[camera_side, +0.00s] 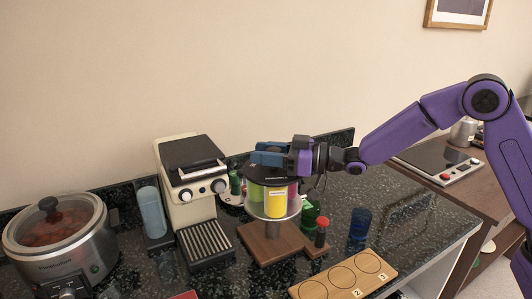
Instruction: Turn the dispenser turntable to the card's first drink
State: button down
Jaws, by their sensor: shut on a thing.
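The dispenser turntable stands on a wooden base (262,246) at the middle of the counter. Its drum (277,203) has a dark top and coloured sections; a yellow one with a small pale label faces the camera, with green and pink beside it. The label is too small to read. My gripper (266,159) reaches in from the right, at the drum's top, and is shut on the turntable's top part. The fingers hide the part they grip. I cannot make out a drink card; only a red edge (184,295) shows at the bottom of the picture.
A wooden board (344,275) with numbered circles lies in front, right. A blue cup (360,223), a red-capped bottle (321,232) and green bottles stand near the turntable. A coffee machine (191,179) and a slow cooker (58,240) stand left. The counter's right end is clear.

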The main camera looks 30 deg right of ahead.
jog(key=n+g+y, duration=0.1)
jog(key=n+g, duration=0.1)
jog(key=n+g+y, duration=0.1)
jog(key=g+y, duration=0.1)
jog(key=g, duration=0.1)
jog(key=shift+s+a+n, duration=0.15)
jog(key=shift+s+n, duration=0.05)
jog(key=shift+n, duration=0.2)
jog(key=n+g, duration=0.1)
jog(key=g, duration=0.1)
jog(key=n+g, duration=0.1)
jog(key=n+g+y, duration=0.1)
jog(key=g, duration=0.1)
jog(key=shift+s+n+g, duration=0.3)
jog(key=n+g, duration=0.1)
jog(key=g, duration=0.1)
jog(key=n+g, duration=0.2)
jog(key=g, duration=0.1)
jog(key=shift+s+n+g, duration=0.3)
jog(key=shift+s+n+g+h, duration=0.15)
jog(key=shift+n+g+h, duration=0.6)
jog(key=shift+g, duration=0.5)
jog(key=shift+s+n+g+h, duration=0.15)
jog(key=shift+n+g+h, duration=0.4)
jog(key=shift+n+g, duration=0.55)
jog(key=shift+g, duration=0.25)
